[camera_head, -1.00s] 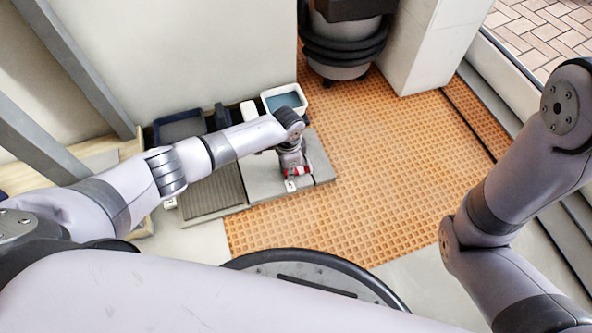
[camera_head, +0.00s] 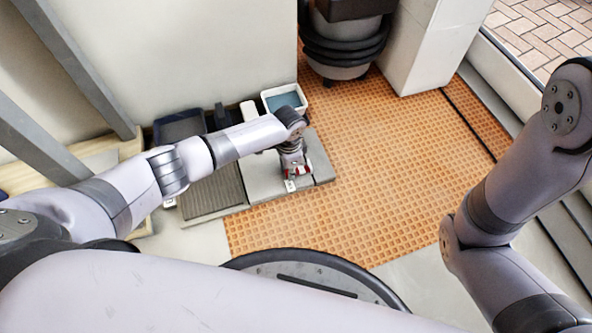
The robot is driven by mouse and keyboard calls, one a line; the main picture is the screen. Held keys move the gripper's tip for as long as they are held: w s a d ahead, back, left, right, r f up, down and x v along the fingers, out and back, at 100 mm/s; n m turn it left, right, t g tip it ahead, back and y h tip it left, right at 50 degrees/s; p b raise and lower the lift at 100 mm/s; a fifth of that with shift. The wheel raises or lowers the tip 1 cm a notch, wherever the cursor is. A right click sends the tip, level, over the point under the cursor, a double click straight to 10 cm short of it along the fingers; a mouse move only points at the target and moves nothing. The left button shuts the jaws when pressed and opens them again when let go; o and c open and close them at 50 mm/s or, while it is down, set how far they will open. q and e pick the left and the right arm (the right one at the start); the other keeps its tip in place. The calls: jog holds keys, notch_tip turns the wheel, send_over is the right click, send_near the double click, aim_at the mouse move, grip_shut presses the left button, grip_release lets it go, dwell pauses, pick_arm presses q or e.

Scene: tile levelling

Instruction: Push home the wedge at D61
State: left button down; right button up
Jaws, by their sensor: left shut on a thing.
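My left gripper (camera_head: 297,172) points down at the front part of the grey tiles (camera_head: 322,158), near their edge with the orange floor. It is shut on a small red piece (camera_head: 305,169) low over or on the tile; I cannot tell which, nor whether this piece is the wedge. A small white tag (camera_head: 290,185) lies on the tile just in front of the gripper. Its writing is too small to read, so I cannot make out D61. My right arm shows at the right, but its gripper is out of the picture.
A white tub with blue-grey contents (camera_head: 303,108) and a dark tray (camera_head: 158,145) stand behind the tiles by the wall. A ribbed grey tile (camera_head: 217,192) lies left of the gripper. The orange waffled floor (camera_head: 385,170) to the right is clear.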

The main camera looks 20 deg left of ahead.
aim_at(300, 170)
pick_arm(q)
jog(key=shift+w+d+f+b, duration=0.1)
jog(key=shift+w+d+b, duration=0.2)
jog(key=shift+d, duration=0.4)
jog(key=shift+w+d+b, duration=0.15)
jog(key=shift+w+d, duration=0.25)
jog(key=shift+d, duration=0.25)
dwell(0.9)
jog(key=c, duration=1.4)
grip_release()
jog(key=shift+c, duration=0.2)
jog(key=shift+a, duration=0.2)
notch_tip(300, 170, up, 12)
jog(key=shift+d+r, duration=0.1)
jog(key=shift+d, duration=0.1)
